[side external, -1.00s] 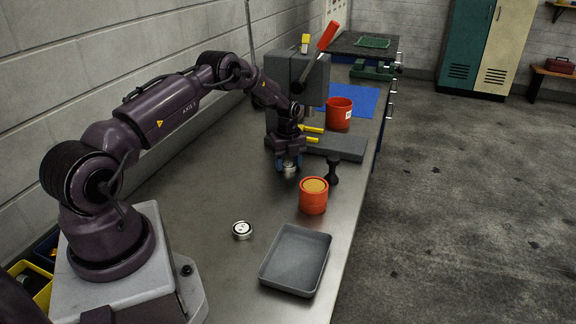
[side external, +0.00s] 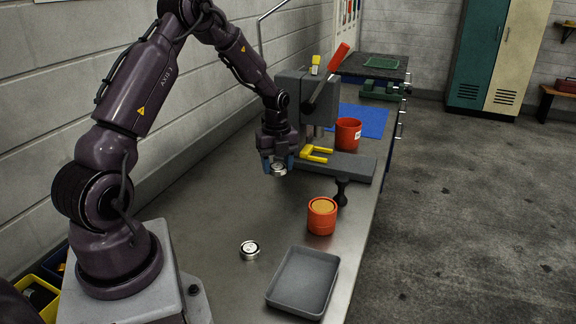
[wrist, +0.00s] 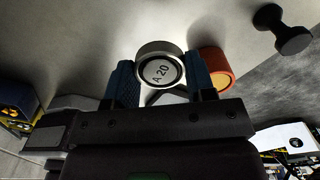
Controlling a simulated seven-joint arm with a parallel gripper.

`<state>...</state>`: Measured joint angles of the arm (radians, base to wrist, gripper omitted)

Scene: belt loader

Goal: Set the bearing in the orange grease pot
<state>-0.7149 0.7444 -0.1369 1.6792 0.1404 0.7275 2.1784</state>
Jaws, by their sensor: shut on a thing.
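My gripper (side external: 277,164) is shut on a silver bearing (side external: 279,170) and holds it above the bench, left of the orange grease pot and higher. In the wrist view the bearing (wrist: 160,70) sits between the blue fingers, its pale face marked "A 20". The orange grease pot (side external: 321,222) stands upright on the bench, with tan grease at its top. Part of it shows behind the right finger in the wrist view (wrist: 219,58). A second silver bearing (side external: 250,249) lies flat on the bench.
A grey tray (side external: 303,282) lies in front of the pot. A black knobbed piece (side external: 341,191) stands just behind it. A grey press (side external: 305,100) with a red-handled lever, yellow fork (side external: 316,153) and red container (side external: 347,134) stand farther back.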

